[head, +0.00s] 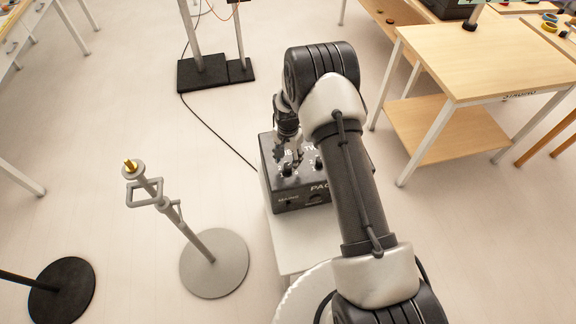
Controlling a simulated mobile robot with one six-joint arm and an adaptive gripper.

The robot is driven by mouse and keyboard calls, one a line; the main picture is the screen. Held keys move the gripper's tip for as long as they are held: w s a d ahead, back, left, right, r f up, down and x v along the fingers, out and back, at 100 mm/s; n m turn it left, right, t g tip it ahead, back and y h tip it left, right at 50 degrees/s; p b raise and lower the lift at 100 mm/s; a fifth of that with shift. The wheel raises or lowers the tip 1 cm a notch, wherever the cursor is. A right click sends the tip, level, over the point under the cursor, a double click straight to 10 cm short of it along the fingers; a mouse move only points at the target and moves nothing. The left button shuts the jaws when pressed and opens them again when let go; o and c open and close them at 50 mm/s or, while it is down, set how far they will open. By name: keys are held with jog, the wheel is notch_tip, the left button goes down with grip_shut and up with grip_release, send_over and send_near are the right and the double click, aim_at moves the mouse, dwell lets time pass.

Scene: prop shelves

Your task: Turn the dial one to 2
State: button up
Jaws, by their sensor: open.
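A black control box (290,196) with white lettering sits on a white stand, below and partly behind my arm. Small knobs show on its top face: one dial (286,169) lies at the left under my gripper, and another dial (318,163) lies to its right. My gripper (291,158) is open and points down at the box, close to the left dial. I cannot tell whether the fingers touch it. The dial markings are too small to read, and my arm hides the right part of the box.
A grey stand with a round base (214,263) stands left of the box. A black round base (62,290) is at the lower left. A wooden table (480,62) with a lower shelf is at the right. A black floor plate (215,74) stands behind.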

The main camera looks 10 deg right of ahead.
aim_at(288, 165)
jog(key=shift+f, duration=1.85)
jog(key=shift+c, duration=0.3)
jog(key=shift+b, duration=0.3)
jog(key=c, duration=1)
